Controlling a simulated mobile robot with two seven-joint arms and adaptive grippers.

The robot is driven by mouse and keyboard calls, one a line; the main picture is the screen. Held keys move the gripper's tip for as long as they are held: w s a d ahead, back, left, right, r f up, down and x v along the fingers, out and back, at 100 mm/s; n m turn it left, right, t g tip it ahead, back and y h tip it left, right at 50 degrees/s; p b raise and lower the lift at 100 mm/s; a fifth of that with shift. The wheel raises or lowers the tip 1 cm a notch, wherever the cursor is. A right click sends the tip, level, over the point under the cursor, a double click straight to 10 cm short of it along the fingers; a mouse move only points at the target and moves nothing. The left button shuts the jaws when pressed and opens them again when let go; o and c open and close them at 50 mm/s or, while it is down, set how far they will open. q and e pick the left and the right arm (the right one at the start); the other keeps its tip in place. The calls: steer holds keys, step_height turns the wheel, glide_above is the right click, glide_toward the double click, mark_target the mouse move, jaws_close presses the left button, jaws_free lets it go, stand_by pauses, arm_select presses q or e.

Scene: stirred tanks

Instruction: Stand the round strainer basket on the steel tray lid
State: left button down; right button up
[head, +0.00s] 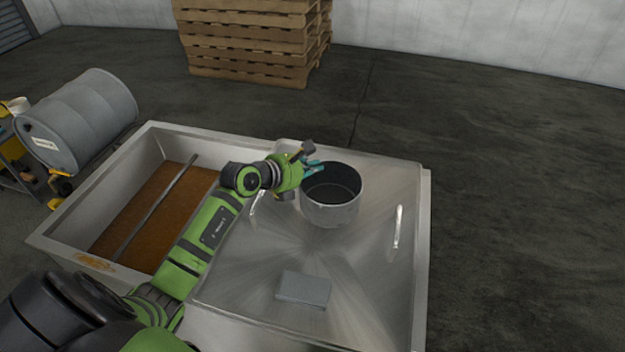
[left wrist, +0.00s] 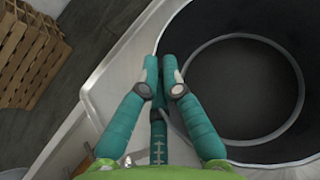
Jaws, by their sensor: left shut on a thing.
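The round strainer basket (head: 331,208) is a steel pot-like vessel with a dark inside, at the back of the steel tray lid (head: 370,270). It looks upright; the head view does not show clearly whether its base touches the lid. My left gripper (head: 316,168) is at the basket's left rim, its teal fingers shut on the rim. In the left wrist view the fingers (left wrist: 162,75) close together at the rim of the basket (left wrist: 240,140), whose dark inside fills the right side. My right gripper is not in view.
A grey block (head: 304,289) lies on the lid's front part. The lid has handles at left and right (head: 397,228). The open tank (head: 100,200) on the left holds brown liquid and a rod.

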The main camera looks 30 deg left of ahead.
mark_target(312, 189)
arm_select(q)
steer(key=shift+f, duration=2)
steer(key=shift+f, duration=0.1)
steer(key=c, duration=1.4)
jaws_free()
steer(key=shift+s+a+r, duration=0.1)
steer(key=shift+s+r, duration=0.1)
steer(key=shift+s, duration=0.15)
steer(key=v, duration=1.1)
steer(key=shift+s+r, duration=0.1)
steer(key=shift+r, duration=0.05)
